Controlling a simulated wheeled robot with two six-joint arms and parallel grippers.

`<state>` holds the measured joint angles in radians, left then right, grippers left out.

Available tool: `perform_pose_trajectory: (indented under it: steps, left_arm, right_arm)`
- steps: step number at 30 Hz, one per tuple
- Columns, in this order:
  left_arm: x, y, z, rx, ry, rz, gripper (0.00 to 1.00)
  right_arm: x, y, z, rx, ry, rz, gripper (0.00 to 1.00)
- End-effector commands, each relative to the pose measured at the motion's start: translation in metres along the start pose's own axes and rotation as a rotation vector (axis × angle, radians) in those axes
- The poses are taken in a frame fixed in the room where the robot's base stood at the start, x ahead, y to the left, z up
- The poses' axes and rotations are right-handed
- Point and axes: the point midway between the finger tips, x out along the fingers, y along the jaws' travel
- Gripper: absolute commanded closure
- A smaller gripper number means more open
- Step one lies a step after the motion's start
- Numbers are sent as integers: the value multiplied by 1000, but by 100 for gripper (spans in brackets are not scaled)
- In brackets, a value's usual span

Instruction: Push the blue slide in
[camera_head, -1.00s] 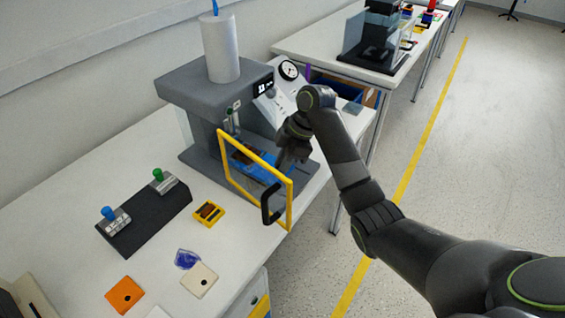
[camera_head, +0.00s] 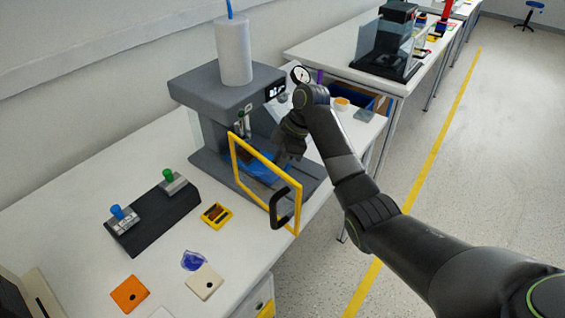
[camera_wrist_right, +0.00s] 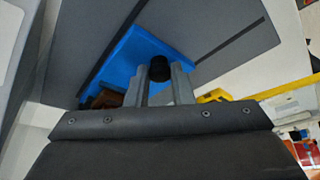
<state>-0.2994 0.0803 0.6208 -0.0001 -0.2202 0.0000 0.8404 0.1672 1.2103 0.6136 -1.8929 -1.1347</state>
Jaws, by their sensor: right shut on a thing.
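The blue slide (camera_head: 258,168) lies on the grey base of the press machine (camera_head: 222,92), behind the open yellow-framed door (camera_head: 266,180). It also shows in the right wrist view (camera_wrist_right: 128,60), with a black knob (camera_wrist_right: 160,69) at its near end. My right gripper (camera_wrist_right: 160,80) is shut on the black knob, its two fingers on either side of it. In the head view my right gripper (camera_head: 290,150) reaches in behind the door and partly hides the slide. A brown part (camera_wrist_right: 104,98) sits on the slide. My left gripper is not in view.
The yellow door with its black handle (camera_head: 281,208) stands open close to my right gripper. A black stand with blue and green knobs (camera_head: 152,214), a yellow box (camera_head: 216,214) and flat plates (camera_head: 205,282) lie on the white table.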

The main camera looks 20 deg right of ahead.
Motion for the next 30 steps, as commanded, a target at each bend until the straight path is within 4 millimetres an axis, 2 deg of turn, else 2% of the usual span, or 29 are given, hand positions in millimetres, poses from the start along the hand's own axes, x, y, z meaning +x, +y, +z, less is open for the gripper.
perform_pose_trajectory:
  steps: [2, 3, 8, 16, 20, 23, 28, 30]
  left_arm:
    - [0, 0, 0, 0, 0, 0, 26]
    - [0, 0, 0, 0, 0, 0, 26]
    - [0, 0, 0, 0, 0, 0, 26]
    - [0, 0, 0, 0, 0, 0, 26]
    - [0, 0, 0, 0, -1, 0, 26]
    - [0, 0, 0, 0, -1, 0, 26]
    - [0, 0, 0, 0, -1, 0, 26]
    - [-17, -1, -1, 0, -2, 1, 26]
  right_arm:
    - [-2, 2, -3, -4, 6, 10, 100]
    - [-2, 2, -3, -4, 6, 10, 78]
    - [-2, 2, -3, -3, 5, 9, 57]
    - [-2, 1, -2, -2, 3, 6, 57]
    - [-10, 2, -2, -2, 2, 9, 57]
    - [-26, 2, -1, -3, 2, 10, 57]
    - [-66, 2, -2, -4, 2, 12, 57]
    - [-81, 1, -4, -1, 2, 7, 57]
